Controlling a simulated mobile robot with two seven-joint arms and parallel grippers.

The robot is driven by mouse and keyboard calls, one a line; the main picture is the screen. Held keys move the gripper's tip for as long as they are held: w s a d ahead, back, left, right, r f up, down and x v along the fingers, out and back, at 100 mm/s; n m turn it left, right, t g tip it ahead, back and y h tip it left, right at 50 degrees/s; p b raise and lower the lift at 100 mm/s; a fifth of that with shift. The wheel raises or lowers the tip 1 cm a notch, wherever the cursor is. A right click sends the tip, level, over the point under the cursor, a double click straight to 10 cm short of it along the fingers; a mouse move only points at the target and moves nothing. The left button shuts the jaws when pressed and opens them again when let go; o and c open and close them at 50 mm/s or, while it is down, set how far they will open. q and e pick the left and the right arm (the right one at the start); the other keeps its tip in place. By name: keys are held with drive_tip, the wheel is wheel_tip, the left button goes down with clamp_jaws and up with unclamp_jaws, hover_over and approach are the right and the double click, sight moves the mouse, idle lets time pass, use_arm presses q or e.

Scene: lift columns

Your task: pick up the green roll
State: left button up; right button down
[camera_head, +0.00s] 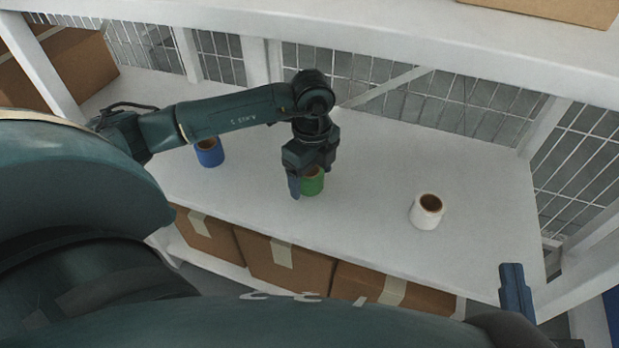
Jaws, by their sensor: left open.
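The green roll (314,183) stands on the white shelf (370,190), near the middle of the view. My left gripper (307,184) points down right over it and is open. A finger of my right gripper (515,290) shows at the lower right, well away from the roll. The rest of that gripper is out of sight or dark.
A blue roll (209,153) stands to the left, below my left forearm. A white roll (427,211) stands to the right with clear shelf around it. Cardboard boxes (290,268) sit on the level below. An upper shelf board (400,35) and wire mesh close off the back.

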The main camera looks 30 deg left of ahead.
use_arm(q)
drive_tip(key=c, duration=1)
drive_tip(key=shift+c, duration=0.4)
drive_tip(key=shift+r, duration=0.2)
